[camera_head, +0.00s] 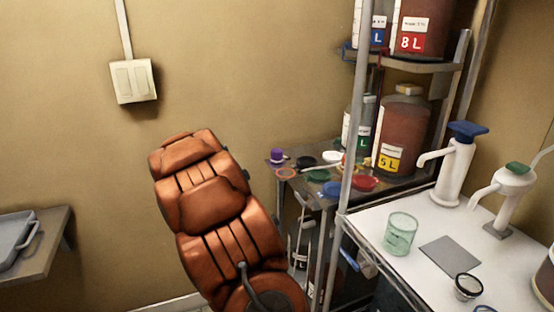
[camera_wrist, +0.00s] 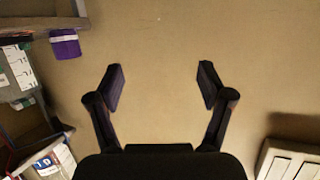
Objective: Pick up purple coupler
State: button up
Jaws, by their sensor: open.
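The purple coupler (camera_head: 277,155) is a small upright cylinder at the back left corner of the grey shelf (camera_head: 297,192), beside an orange ring. In the wrist view, which appears upside down, a purple piece (camera_wrist: 65,43) at the upper left sits against a shelf edge and looks like the same coupler. My gripper (camera_wrist: 161,82) is open and empty, with bare wall between its fingers. The purple piece lies well to the left of the fingers there. My gripper's fingers cannot be made out in the head view.
A red lid (camera_head: 365,183), a green lid (camera_head: 332,189) and other small parts crowd the shelf. A metal post (camera_head: 356,110) rises at its right. A white table (camera_head: 380,217) holds pumps and a beaker (camera_head: 400,233). A switch (camera_head: 134,80) is on the wall.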

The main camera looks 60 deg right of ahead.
aim_at(275, 156)
jog(key=s+d+m+g+h, duration=0.1)
jog(key=s+d+h, duration=0.1)
jog(key=d, duration=0.3)
jog(key=s+d+f+m+g+h, duration=0.1)
jog(key=s+d+g+h, duration=0.1)
jog(key=d, duration=0.3)
jog(key=s+d+f+m+g+h, duration=0.1)
jog(key=s+d+m+h, duration=0.1)
jog(key=s+d, duration=0.2)
jog(key=shift+s+d+g+b, duration=0.3)
jog(key=shift+s+d+g, duration=0.05)
jog(key=shift+d+g, duration=0.1)
jog(key=shift+w+d+r, duration=0.1)
jog(key=shift+d, duration=0.6)
jog(key=shift+w+d+f+p, duration=0.15)
jog(key=shift+d+p, duration=0.2)
jog(key=shift+d, duration=0.4)
jog(key=shift+w+d+f+p, duration=0.2)
jog(key=shift+d+p, duration=0.1)
jog(key=shift+d, duration=0.45)
jog(key=shift+w+d+f+p, duration=0.15)
jog(key=shift+d+p, duration=0.2)
jog(key=shift+d, duration=0.4)
jog(key=shift+w+d, duration=0.2)
jog(key=shift+d, duration=0.5)
jog(key=c, duration=1.4)
jog(key=shift+o, duration=0.2)
jog(key=shift+r, duration=0.1)
